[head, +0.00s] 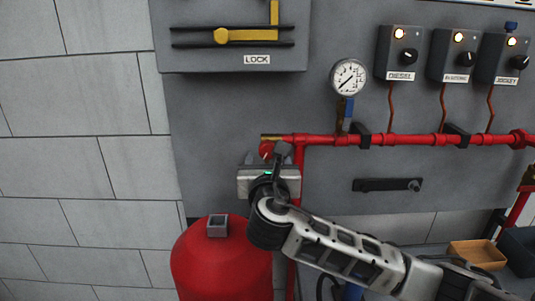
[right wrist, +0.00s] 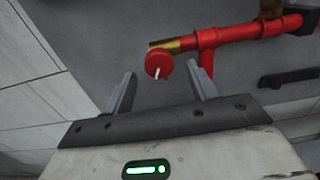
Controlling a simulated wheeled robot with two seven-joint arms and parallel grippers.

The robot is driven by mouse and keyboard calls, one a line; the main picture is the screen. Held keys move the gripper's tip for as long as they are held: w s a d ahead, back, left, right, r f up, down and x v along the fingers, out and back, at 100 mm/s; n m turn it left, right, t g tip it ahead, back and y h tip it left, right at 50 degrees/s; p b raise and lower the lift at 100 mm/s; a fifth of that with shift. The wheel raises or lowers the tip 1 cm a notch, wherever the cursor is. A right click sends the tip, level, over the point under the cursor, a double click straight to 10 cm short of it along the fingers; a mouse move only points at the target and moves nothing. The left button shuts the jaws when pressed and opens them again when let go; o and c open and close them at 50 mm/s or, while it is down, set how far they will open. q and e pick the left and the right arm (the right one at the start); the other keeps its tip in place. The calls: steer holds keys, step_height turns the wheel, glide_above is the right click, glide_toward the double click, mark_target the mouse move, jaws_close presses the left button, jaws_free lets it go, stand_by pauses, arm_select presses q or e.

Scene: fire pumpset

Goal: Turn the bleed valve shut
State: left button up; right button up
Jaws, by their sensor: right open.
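The bleed valve is a round red knob (head: 266,149) with a white pointer mark, at the left end of the red pipe, beside a brass end piece (head: 271,137). In the right wrist view the knob (right wrist: 158,65) sits ahead of and between my finger tips, apart from both. Its white mark points down and slightly left. My right gripper (right wrist: 163,82) is open and empty. In the head view my right gripper (head: 268,168) is just below the knob, and its fingers are partly hidden by my wrist. My left gripper is not in view.
The red pipe (head: 400,139) runs right along the grey panel, with a pressure gauge (head: 348,77) above it. A red tank (head: 215,265) stands below left. A black handle (head: 387,185) is on the panel. Three control boxes, including the diesel one (head: 399,53), are at upper right.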

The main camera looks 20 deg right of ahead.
steer(key=shift+x, duration=1.05)
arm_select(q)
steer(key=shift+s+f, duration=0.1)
arm_select(e)
steer(key=c, duration=0.9)
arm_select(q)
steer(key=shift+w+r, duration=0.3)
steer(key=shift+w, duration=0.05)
arm_select(e)
steer(key=shift+c, duration=0.4)
